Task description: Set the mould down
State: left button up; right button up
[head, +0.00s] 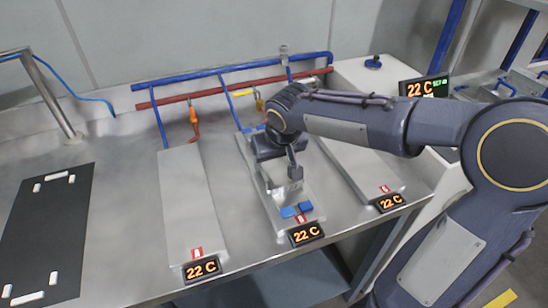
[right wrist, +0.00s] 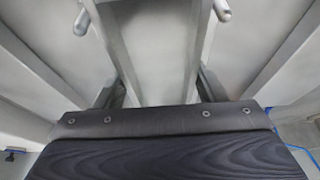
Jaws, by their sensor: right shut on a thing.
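My right gripper (head: 281,172) reaches down over the middle grey plate (head: 255,190). It is shut on a silver-grey metal piece, which I take to be the mould (head: 290,188). My gripper and arm hide much of it. In the right wrist view the fingers (right wrist: 160,92) stand either side of a grey bar on the mould (right wrist: 150,45). The mould is over the plate, near the blue blocks (head: 290,212) at its front end. I cannot tell whether it touches the plate. My left gripper is not in view.
A bare grey plate (head: 183,205) lies left of the middle one, another (head: 355,172) right. Small displays (head: 202,268) read 22 C. A black mat (head: 45,230) with white marks lies far left. Red and blue pipes (head: 225,93) run along the back.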

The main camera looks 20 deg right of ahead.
jog(key=o, duration=1.5)
jog(key=shift+s+r, duration=0.1)
jog(key=shift+r, duration=0.35)
jog(key=p+v, duration=0.2)
jog(key=v, duration=0.9)
jog(key=shift+s+r, duration=0.15)
jog(key=shift+s, duration=0.05)
jog(key=shift+s, duration=0.1)
